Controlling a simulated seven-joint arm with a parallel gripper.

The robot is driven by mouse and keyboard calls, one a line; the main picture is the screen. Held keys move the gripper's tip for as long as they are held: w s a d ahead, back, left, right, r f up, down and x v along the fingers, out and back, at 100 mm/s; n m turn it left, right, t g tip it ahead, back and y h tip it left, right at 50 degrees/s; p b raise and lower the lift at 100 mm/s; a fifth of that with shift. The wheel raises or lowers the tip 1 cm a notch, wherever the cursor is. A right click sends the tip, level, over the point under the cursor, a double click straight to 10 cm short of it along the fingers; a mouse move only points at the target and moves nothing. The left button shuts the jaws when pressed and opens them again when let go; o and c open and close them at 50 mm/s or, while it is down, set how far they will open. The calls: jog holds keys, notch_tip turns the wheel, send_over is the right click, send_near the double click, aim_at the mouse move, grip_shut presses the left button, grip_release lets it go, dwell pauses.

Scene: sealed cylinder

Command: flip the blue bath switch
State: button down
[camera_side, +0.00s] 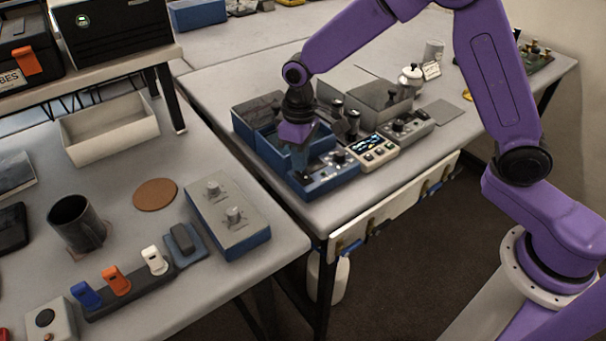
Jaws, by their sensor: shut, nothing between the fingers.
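The blue bath (335,182) is an open blue tank with a control panel along its front, on the right-hand table. A dark knob (339,157) and small light marks show on the panel. My gripper (303,176) points down at the left end of this panel, with its fingers shut and empty. The fingertips are at or just above the panel; I cannot tell whether they touch it. The switch of the blue bath is not clearly visible; the fingers cover that end of the panel.
A grey instrument with a lit display (374,151) and a grey bath panel (405,128) stand to the right. A white pot (411,75) is behind. On the left table are a dark mug (76,223), a coaster (155,194) and a strip of coloured levers (130,290).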

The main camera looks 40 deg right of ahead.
jog(key=shift+f, duration=0.6)
dwell(0.3)
jog(key=shift+r, duration=3.55)
